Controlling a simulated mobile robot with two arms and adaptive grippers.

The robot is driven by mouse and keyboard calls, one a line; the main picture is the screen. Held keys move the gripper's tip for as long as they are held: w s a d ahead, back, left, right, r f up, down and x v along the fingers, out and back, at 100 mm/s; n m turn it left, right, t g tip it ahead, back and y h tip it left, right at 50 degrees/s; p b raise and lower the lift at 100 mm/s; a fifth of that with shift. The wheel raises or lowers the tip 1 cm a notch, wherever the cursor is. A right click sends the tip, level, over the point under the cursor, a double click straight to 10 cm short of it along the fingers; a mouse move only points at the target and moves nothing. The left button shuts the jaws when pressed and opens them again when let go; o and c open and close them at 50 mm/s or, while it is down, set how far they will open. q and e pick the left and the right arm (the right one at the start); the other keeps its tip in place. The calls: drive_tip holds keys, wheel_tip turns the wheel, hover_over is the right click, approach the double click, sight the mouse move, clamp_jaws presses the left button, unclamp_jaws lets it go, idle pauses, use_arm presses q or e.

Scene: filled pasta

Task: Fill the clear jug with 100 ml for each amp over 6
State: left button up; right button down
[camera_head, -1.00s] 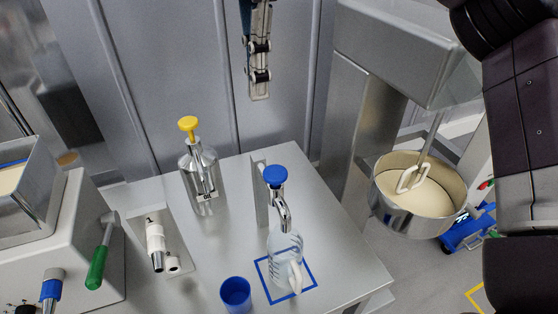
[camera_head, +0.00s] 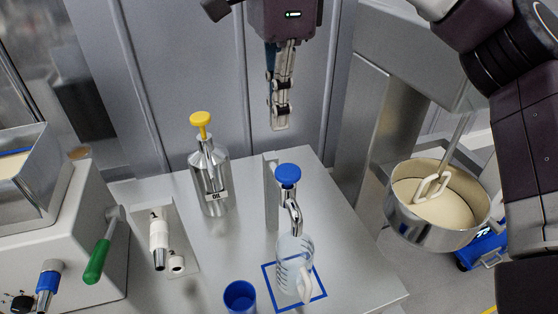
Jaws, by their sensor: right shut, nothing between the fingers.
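The clear jug (camera_head: 292,262) stands upright inside a blue square outline on the steel table, with its white handle toward the front. A chrome tap with a round blue knob (camera_head: 287,175) stands behind it, its spout over the jug. I cannot make out any liquid in the jug. My right gripper (camera_head: 279,126) hangs fingers down, shut and empty, above and behind the blue knob, apart from it. No ammeter or amp reading can be made out. My left gripper is not in view.
A steel oil dispenser (camera_head: 212,180) with a yellow top stands left of the tap. A blue cup (camera_head: 239,296) is left of the jug. A machine with a green lever (camera_head: 98,258) is at left. A mixer bowl (camera_head: 432,232) of dough is at right.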

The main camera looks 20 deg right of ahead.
sight(279, 175)
wheel_tip(279, 175, down, 9)
drive_tip(key=shift+f+p, duration=0.1)
drive_tip(key=shift+p, duration=1.05)
wheel_tip(279, 175, down, 2)
drive_tip(key=b, duration=0.2)
drive_tip(key=shift+f+b, duration=0.15)
drive_tip(key=shift+b, duration=0.25)
drive_tip(key=shift+s, duration=0.15)
drive_tip(key=shift+f, duration=0.1)
idle(5.5)
